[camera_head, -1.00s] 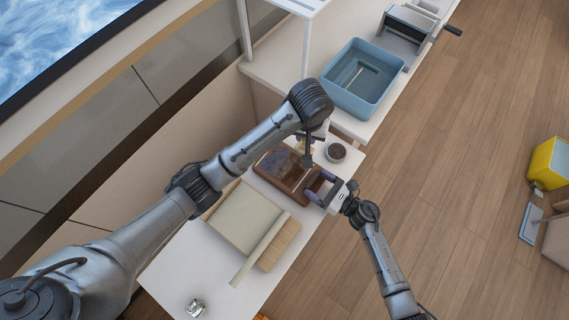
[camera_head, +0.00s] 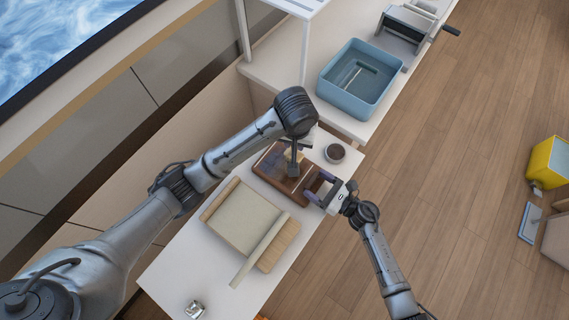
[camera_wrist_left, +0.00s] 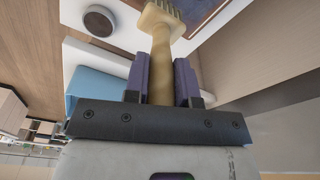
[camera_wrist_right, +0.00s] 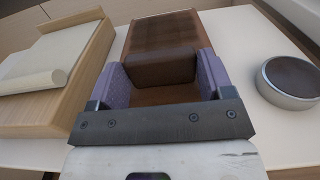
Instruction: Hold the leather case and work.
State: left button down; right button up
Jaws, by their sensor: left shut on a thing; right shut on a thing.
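The brown leather case (camera_head: 268,164) lies flat on the white table. My right gripper (camera_head: 322,189) is shut on its near end; the right wrist view (camera_wrist_right: 163,85) shows a purple finger on each side of a brown end piece of the case (camera_wrist_right: 165,32). My left gripper (camera_head: 294,162) is above the case, shut on the pale handle of a toothed brush-like tool (camera_wrist_left: 160,58). The tool's head is over the case, whose corner shows in the left wrist view (camera_wrist_left: 205,8). I cannot tell whether the teeth touch it.
A round tin with dark content (camera_head: 335,152) stands beside the case. A wooden board with a pale sheet and roll (camera_head: 245,222) lies on the other side. A blue basin (camera_head: 360,82) is on the counter beyond. A small metal item (camera_head: 195,307) sits at the table's near corner.

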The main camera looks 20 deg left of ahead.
pick_arm(q)
jog(key=s+a+f, duration=0.4)
jog(key=s, duration=0.1)
jog(key=shift+s+a, duration=0.2)
jog(key=shift+s, duration=0.2)
jog(key=shift+w, duration=0.1)
jog(key=w+a+f, duration=0.1)
jog(key=w+a, duration=0.1)
jog(key=w, duration=0.8)
jog(key=shift+f, duration=0.1)
jog(key=shift+f, duration=0.65)
jog(key=shift+f, duration=0.2)
